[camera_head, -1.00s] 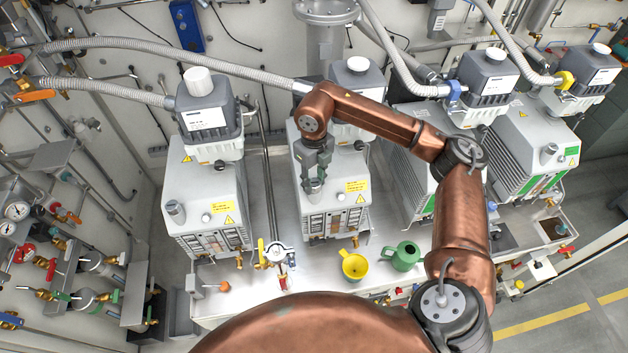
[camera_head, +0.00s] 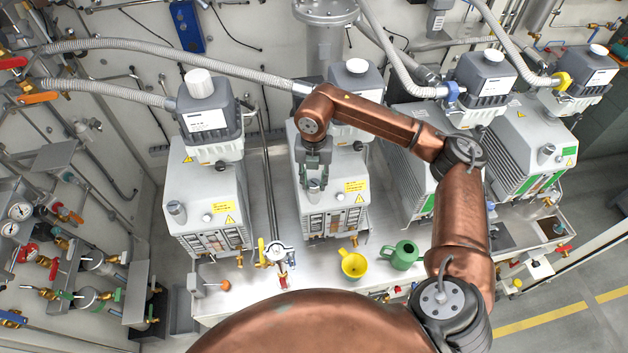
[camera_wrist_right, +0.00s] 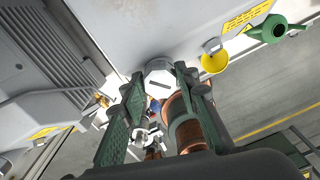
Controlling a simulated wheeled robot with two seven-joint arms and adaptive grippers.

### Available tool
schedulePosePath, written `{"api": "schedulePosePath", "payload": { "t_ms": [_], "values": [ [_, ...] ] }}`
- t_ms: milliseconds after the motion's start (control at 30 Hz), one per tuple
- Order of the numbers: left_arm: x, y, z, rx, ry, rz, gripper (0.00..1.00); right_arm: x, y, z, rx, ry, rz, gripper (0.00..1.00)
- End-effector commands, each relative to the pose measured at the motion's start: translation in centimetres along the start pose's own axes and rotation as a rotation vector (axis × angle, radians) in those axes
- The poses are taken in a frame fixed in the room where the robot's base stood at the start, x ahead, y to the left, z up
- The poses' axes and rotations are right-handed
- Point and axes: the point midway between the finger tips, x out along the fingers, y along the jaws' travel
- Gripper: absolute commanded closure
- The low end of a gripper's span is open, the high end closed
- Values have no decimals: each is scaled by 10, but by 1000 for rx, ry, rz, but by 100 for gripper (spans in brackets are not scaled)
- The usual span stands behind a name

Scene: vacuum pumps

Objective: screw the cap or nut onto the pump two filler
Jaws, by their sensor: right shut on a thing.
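Pump two (camera_head: 340,212) is the light grey pump second from the left, with a yellow label on its front. My right gripper (camera_head: 315,180) points down over the front left of its top, where the filler is. It is shut on the grey cap (camera_head: 314,186), which sits low between the fingers. The filler under the cap is hidden, so I cannot tell how far the cap is seated. My left gripper is not in view.
Another pump (camera_head: 205,200) stands to the left, and more stand to the right behind my arm. Grey hoses (camera_head: 150,52) run above.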

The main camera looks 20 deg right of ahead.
Motion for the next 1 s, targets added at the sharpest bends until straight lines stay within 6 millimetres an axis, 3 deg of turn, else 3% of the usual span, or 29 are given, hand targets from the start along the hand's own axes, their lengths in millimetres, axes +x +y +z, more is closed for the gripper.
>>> {"api": "schedulePosePath", "payload": {
  "t_ms": [1000],
  "values": [
    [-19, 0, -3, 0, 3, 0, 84, -1, 2, -2, 838, 6, 5, 100]
  ]
}}
